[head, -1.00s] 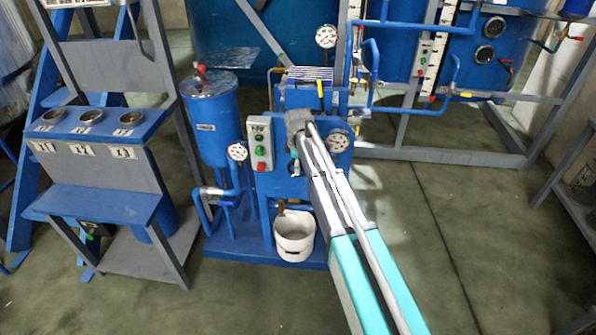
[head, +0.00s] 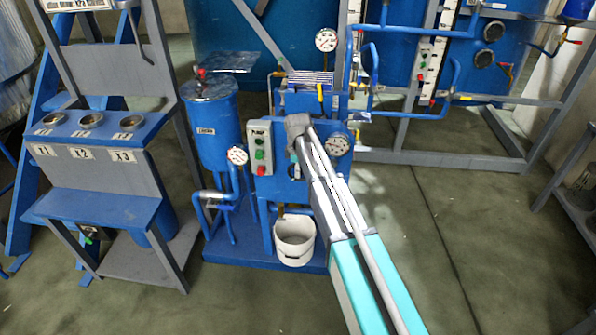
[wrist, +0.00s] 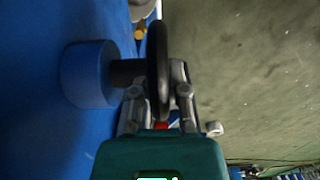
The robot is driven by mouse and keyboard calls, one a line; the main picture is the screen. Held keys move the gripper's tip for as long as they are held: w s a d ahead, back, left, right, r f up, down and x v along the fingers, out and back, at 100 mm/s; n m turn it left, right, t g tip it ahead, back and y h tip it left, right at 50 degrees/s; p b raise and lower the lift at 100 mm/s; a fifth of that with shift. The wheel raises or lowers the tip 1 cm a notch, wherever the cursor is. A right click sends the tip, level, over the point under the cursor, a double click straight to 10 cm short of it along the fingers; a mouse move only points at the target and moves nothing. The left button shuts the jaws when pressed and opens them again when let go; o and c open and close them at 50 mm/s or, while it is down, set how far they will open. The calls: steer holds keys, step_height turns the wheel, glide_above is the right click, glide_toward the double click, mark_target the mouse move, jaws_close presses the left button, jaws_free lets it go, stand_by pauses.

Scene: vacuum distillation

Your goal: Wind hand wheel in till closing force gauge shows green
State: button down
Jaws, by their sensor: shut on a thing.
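In the wrist view the dark hand wheel (wrist: 158,72) shows edge-on, on a short dark shaft coming out of a round blue boss (wrist: 88,75). My gripper (wrist: 158,98) is shut on the wheel, with one finger on each side of its rim. In the head view my arm covers the wheel and the gripper. A round white gauge (head: 338,144) sits on the blue machine just right of my arm, and another gauge (head: 326,40) stands above the machine. I cannot tell which is the closing force gauge, and the needles and any colours are too small to read.
A grey push-button box (head: 260,148) and a third gauge (head: 237,155) are left of my arm. A white bucket (head: 294,240) stands on the blue base below. A bench with three cups (head: 90,121) is at left. The floor at right is open.

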steer(key=shift+d+y, duration=0.15)
steer(key=shift+y, duration=1.25)
steer(key=c, duration=0.6)
jaws_free()
steer(key=shift+c, duration=0.2)
steer(key=shift+h, duration=0.5)
